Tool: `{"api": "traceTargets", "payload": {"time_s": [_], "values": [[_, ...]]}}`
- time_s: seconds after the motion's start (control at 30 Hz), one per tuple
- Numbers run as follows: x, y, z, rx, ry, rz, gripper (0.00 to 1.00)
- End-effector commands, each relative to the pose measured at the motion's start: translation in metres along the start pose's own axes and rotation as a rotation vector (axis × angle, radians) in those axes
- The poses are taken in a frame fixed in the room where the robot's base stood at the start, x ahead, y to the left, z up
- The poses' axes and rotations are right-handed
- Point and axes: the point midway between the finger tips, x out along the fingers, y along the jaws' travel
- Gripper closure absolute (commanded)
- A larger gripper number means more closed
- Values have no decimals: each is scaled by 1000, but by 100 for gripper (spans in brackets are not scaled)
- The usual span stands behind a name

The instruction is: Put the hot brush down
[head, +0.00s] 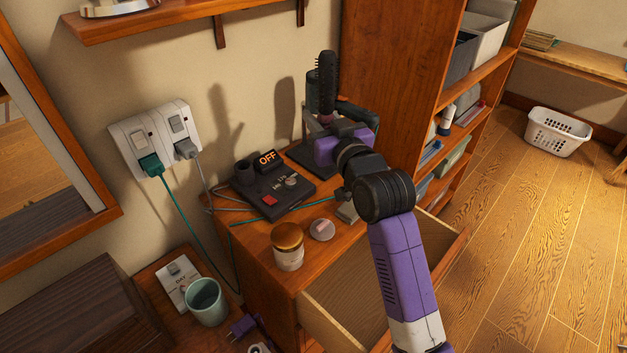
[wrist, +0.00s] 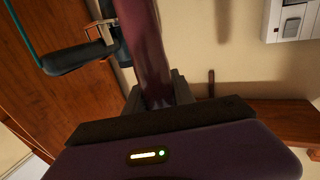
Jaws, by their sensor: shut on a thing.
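The hot brush (head: 327,72) stands roughly upright in the head view, its black bristled barrel pointing up above the dresser. My gripper (head: 318,125) is at its lower part, near the back of the dresser top. In the wrist view, my gripper (wrist: 158,98) is shut on a dark maroon shaft, which I take to be the brush's handle. The shaft runs up out of the wrist picture, so its end is hidden there. A dark flat mat (head: 308,158) lies below my gripper, partly covered by my arm. I cannot tell whether the brush touches anything beneath it.
A black control box (head: 273,190) with an "OFF" display (head: 267,157) is left of the mat. A dark rounded tool (head: 357,113) is close behind my gripper. The drawer (head: 350,300) is open.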

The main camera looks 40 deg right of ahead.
Motion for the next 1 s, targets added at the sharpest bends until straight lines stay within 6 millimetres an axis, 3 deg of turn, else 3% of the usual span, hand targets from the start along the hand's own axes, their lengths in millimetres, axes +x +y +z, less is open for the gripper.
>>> {"api": "traceTargets", "payload": {"time_s": [0.3, 0.5, 1.0], "values": [[0, 0, 79, -1, -4, -1, 100], [0, 0, 118, -1, 0, 0, 100], [1, 0, 168, 0, 2, 0, 100]]}}
